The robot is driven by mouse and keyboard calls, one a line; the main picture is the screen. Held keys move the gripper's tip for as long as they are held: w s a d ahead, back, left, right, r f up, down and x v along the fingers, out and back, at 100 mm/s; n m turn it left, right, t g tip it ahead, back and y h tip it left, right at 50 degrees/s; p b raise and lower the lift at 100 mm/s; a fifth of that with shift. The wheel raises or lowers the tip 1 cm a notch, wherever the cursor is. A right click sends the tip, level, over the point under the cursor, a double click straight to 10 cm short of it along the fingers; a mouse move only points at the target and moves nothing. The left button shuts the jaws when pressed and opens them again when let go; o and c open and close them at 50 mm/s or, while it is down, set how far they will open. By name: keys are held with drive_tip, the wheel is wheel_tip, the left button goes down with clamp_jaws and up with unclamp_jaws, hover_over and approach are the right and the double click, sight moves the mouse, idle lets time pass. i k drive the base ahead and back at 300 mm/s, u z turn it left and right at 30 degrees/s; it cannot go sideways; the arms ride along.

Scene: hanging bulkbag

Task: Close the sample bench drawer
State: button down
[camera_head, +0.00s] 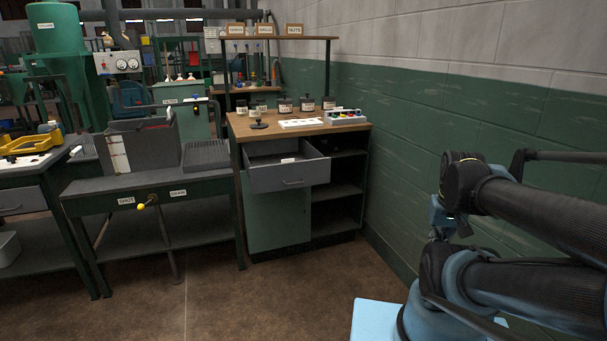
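The sample bench (348,129) stands against the green and white wall, with a wooden top and dark green frame. Its grey drawer (290,179) is pulled out toward me, and its inside shows from above. Below the drawer is a green cabinet door (278,218), which looks shut. My arm is folded at the right, in front of the wall and well apart from the drawer. My gripper cannot be made out in this view.
Jars (307,103), a white tray and a box of coloured items stand on the bench top. Open shelves (336,190) are right of the door. A green-framed table (158,185) with a yellow-knobbed lever (142,206) stands close left. The brown floor (270,285) in front is clear.

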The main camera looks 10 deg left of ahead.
sight(261, 161)
drive_tip(key=i, duration=0.95)
drive_tip(key=u, duration=0.05)
